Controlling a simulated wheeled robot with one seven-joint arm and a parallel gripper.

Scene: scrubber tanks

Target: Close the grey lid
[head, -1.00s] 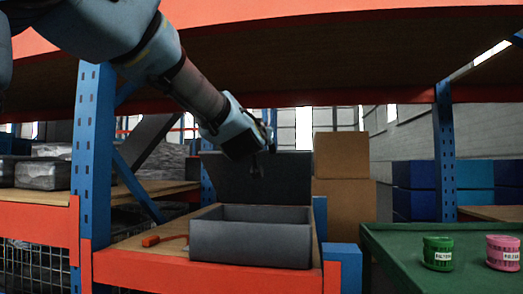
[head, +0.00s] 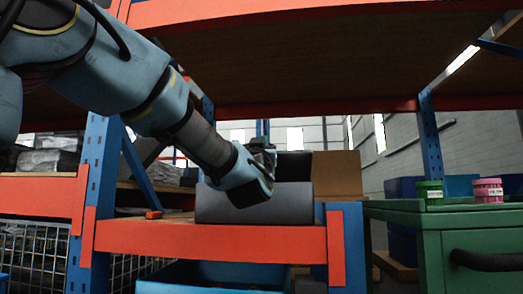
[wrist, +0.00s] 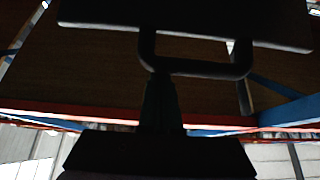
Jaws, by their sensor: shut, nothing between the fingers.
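The grey box (head: 290,205) sits on the shelf, with its front side facing me. The dark grey lid (head: 295,167) stands raised behind it, partly hidden by my arm. My gripper (wrist: 160,80) is shut and empty in the wrist view, its fingers pointing up the picture. A dark loop like a handle (wrist: 200,68) is close to the fingertips, below a dark panel with a pale edge (wrist: 185,30). I cannot tell whether the fingers touch the loop. In the head view my wrist hides the fingertips and part of the box.
An orange beam (head: 200,240) edges the shelf, with a blue upright (head: 100,180) at left. A small orange-red object (head: 154,214) lies left of the box. Cardboard (head: 337,175) stands behind. A green cabinet (head: 440,222) at right carries green (head: 429,192) and pink (head: 488,191) containers.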

